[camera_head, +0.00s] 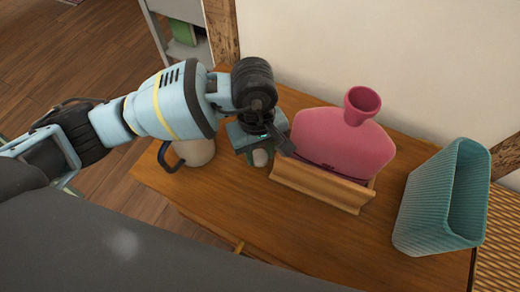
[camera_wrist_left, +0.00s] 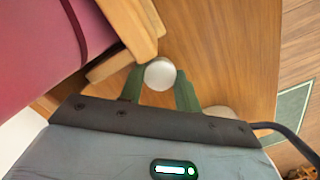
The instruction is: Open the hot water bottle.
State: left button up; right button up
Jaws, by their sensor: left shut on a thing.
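The pink hot water bottle (camera_head: 343,143) leans upright in a wooden holder (camera_head: 318,187) on the table. Its funnel-shaped neck (camera_head: 362,104) points up and looks open, with no stopper showing in it. My left gripper (camera_head: 259,158) is just left of the holder, low over the table. Its green fingers are shut on a small white round stopper-like piece (camera_wrist_left: 160,74). That piece also shows in the head view (camera_head: 261,158); I cannot tell whether it touches the table. In the left wrist view, the bottle (camera_wrist_left: 48,40) is at upper left. My right gripper is out of view.
A cream jug (camera_head: 197,152) with a dark handle stands left of my left gripper, partly hidden by my arm. A ribbed teal bin (camera_head: 425,205) stands at the table's right. The wooden table (camera_head: 285,220) is bare in front of the holder. A wall is behind.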

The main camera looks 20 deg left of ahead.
aim_at(257, 151)
pick_arm(q)
jog(key=shift+r, duration=0.1)
jog(key=o, duration=0.8)
jog(key=shift+w+a+r+p, duration=0.2)
jog(key=shift+r+p, duration=0.3)
jog(key=shift+r, duration=1.5)
jog(key=shift+w+a+r+p, duration=0.15)
jog(key=shift+r+p, duration=0.35)
jog(key=shift+r, duration=1.5)
jog(key=shift+w+a+r+p, duration=0.1)
jog(key=shift+w+r+p, duration=0.3)
jog(key=shift+r, duration=1.6)
jog(key=shift+s, duration=0.2)
